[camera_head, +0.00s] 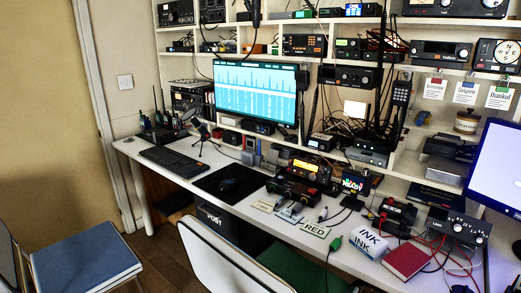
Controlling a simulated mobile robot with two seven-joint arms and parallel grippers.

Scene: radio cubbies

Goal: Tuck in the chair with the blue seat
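The chair with the blue seat (82,264) is at the lower left of the head view. It stands out on the floor, apart from the desk (135,150). Its seat has a pale rim, and part of its backrest (8,262) shows at the left picture edge. Its lower legs are cut off by the frame. Neither of my grippers is in view, so I cannot see where they are relative to the chair.
A second chair with a white back (208,262) and green seat (296,268) stands at the desk's front. A black bin (218,222) is under the desk. Wooden floor (165,250) is open between the chairs. Electronics crowd the desktop and shelves.

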